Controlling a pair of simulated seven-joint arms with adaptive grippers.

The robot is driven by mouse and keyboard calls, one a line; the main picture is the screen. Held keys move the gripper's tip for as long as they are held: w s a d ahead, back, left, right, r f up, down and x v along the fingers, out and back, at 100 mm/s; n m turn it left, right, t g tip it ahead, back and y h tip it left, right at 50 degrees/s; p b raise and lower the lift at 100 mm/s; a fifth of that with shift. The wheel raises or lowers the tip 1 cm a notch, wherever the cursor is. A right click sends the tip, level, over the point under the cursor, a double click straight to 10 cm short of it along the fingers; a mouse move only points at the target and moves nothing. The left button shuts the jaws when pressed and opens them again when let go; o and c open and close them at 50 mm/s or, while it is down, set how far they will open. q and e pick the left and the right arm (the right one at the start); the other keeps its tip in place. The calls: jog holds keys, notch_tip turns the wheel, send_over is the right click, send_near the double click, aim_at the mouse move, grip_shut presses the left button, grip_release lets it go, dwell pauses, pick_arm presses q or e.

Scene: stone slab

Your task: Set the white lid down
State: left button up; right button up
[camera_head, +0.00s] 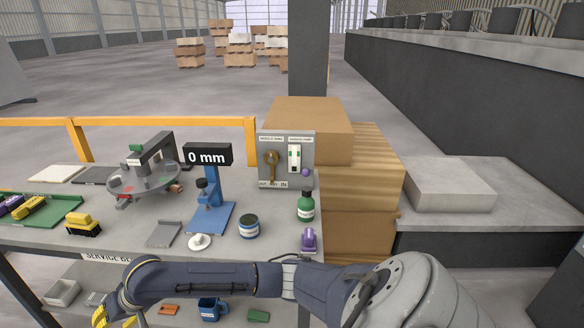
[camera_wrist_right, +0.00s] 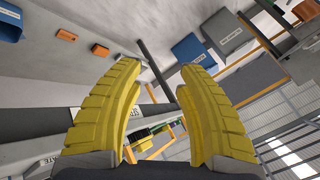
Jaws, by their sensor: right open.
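The white lid (camera_head: 200,242), round with a small knob on top, lies on the grey bench top near its front edge. It sits in front of the blue stand and left of a dark blue jar (camera_head: 249,227), apart from the jar. My right gripper (camera_head: 116,318) is low at the bottom left of the head view, in front of the bench and left of the lid. Its yellow fingers also show in the right wrist view (camera_wrist_right: 155,75), spread apart with nothing between them. The lid cannot be made out in the wrist view. My left gripper is not in view.
A blue stand (camera_head: 209,217) with a "0 mm" display, a grey tray (camera_head: 164,234), a green bottle (camera_head: 306,207) and a purple item (camera_head: 309,239) stand around the lid. A lower shelf holds a blue mug (camera_head: 210,309) and small bins. My right arm crosses the bench front.

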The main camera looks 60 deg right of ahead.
jog(key=s+d+f+t+h, duration=0.1)
jog(key=d+f, duration=0.1)
jog(key=f, duration=0.9)
jog(key=s+d+f, duration=0.2)
jog(key=d+f, duration=0.1)
jog(key=f, duration=0.8)
jog(key=s+d+f+n+g+h, duration=0.1)
jog(key=s+d+f, duration=0.3)
jog(key=f, duration=0.5)
jog(key=s+d+f+n+h, duration=0.1)
jog(key=s+d+f, duration=0.1)
jog(key=s+f, duration=0.55)
jog(key=s+d+f+n+g+h, duration=0.1)
jog(key=s+d+f, duration=0.1)
jog(key=s+f, duration=0.75)
jog(key=s+d+f+n+g, duration=0.1)
jog(key=s+d+f+g, duration=0.15)
jog(key=s+f, duration=0.7)
jog(key=s+f+n+g, duration=0.1)
jog(key=s+n, duration=0.1)
jog(key=s, duration=2.3)
jog(key=shift+s+d+f+h, duration=0.25)
jog(key=shift+s+f+h, duration=0.05)
jog(key=shift+f+h, duration=0.1)
jog(key=shift+s+g, duration=0.1)
jog(key=shift+g, duration=0.15)
